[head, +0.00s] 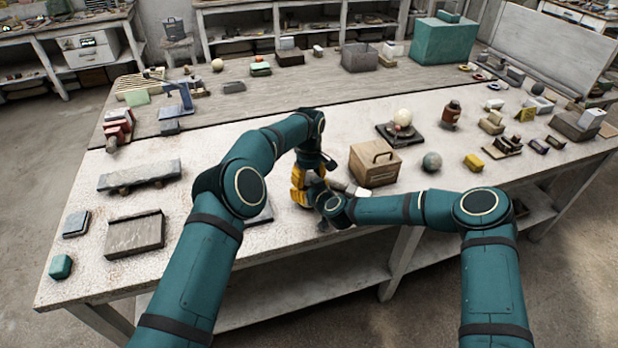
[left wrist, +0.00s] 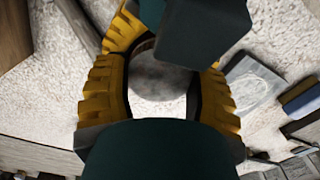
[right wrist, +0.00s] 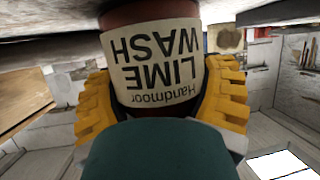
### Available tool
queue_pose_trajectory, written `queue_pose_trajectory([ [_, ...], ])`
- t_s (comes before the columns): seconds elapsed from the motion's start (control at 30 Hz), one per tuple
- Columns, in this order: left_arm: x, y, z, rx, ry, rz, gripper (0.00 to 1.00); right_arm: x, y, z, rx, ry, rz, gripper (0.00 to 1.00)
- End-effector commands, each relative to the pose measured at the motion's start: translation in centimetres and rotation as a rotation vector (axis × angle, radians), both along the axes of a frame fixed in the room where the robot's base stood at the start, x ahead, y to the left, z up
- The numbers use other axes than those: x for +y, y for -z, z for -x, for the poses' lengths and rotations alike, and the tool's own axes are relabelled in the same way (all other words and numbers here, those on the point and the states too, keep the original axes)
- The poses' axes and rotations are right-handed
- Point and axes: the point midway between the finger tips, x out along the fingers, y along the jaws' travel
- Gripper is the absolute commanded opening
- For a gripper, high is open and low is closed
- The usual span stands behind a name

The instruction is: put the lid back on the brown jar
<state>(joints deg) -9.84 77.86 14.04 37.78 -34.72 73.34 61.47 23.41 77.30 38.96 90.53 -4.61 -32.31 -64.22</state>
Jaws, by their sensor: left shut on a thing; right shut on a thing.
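My two grippers meet over the front middle of the table in the head view. My right gripper (right wrist: 160,92) is shut on the brown jar (right wrist: 150,13), whose cream label reads "Handmoor LIME WASH" and appears upside down in the right wrist view. My left gripper (head: 301,185), with yellow fingers, is shut around a round pale grey thing (left wrist: 158,86) with a brownish edge, which looks like the lid. My arms and fingers hide most of the jar and lid in the head view. I cannot tell whether the lid touches the jar.
A wooden box (head: 375,163) stands just right of the grippers, with a grey ball (head: 432,161) beyond it. A red-brown bottle (head: 451,114) and a pale ball (head: 402,117) on a dark stand are further back. A grey slab (head: 139,175) lies at left.

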Motion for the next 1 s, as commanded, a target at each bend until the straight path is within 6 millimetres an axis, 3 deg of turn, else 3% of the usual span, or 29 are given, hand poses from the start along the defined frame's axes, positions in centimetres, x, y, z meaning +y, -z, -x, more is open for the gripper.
queue_pose_trajectory([
  [0.2, 0.01, 0.02, 0.01, -0.001, 0.378, 0.001, 0.16, 0.04, -0.12, -0.04, -0.002, 0.0, 0.0, 0.0],
  [0.4, 0.04, 0.04, 0.0, -0.001, 0.608, 0.0, 0.16, 0.04, -0.12, -0.04, -0.002, 0.0, 0.0, 0.0],
  [0.77, 0.06, 0.05, -0.02, -0.002, 0.654, 0.0, 0.16, 0.04, -0.12, -0.04, -0.002, 0.0, 0.0, 0.0],
  [0.8, 0.06, 0.05, -0.02, -0.002, 0.653, 0.0, 0.65, 0.04, -0.12, -0.04, -0.002, 0.0, 0.0, 0.0],
  [0.87, 0.06, 0.05, -0.02, -0.002, 0.653, 0.0, 0.86, 0.04, -0.12, -0.04, -0.002, 0.0, 0.0, 0.0],
  [1.0, 0.05, 0.04, -0.02, -0.001, 0.652, 0.0, 0.87, 0.04, -0.12, -0.04, -0.002, 0.0, 0.0, 0.0],
])
